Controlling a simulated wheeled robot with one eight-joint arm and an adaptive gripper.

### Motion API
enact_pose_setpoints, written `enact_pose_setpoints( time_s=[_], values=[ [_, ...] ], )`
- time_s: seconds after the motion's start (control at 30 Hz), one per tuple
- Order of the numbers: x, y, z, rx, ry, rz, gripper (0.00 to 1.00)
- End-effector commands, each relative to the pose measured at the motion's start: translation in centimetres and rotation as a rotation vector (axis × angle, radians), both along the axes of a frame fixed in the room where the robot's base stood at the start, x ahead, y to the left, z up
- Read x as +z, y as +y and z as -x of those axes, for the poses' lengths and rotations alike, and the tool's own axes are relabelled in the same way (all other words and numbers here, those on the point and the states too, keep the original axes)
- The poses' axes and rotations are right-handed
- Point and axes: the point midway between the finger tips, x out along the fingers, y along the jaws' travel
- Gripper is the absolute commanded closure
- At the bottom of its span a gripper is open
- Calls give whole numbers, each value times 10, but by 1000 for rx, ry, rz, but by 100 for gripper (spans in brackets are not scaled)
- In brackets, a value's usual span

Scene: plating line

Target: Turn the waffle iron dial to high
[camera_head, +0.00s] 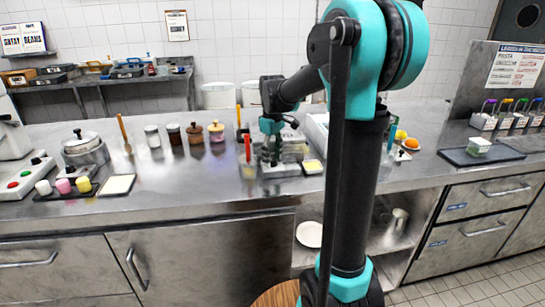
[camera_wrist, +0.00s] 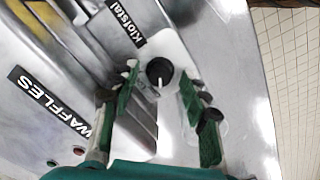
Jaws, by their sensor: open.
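The dial (camera_wrist: 159,71) is a round black knob with a white pointer mark, on a pale plate in the wrist view. Its mark points down in the picture. My gripper (camera_wrist: 160,82) is open, with one green-padded finger on each side of the dial; I cannot tell whether either touches it. A black "WAFFLES" label (camera_wrist: 47,103) is on the metal surface to the left. In the head view my gripper (camera_head: 270,148) is low over the middle of the counter, and the dial cannot be made out there.
A "Klofstal" label (camera_wrist: 126,34) lies above the dial. A dark tray (camera_head: 495,155) is far right. The front counter (camera_head: 200,195) is mostly clear.

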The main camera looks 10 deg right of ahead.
Motion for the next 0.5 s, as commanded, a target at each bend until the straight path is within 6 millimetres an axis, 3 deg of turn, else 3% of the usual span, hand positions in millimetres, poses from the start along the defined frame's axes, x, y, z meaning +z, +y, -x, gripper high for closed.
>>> enact_pose_setpoints(
  time_s=[0.07,0.43,0.5],
  values=[
    [0,0,0,0,0,0,54],
    [0,0,0,0,0,0,99],
    [0,0,0,0,0,0,100]
  ],
)
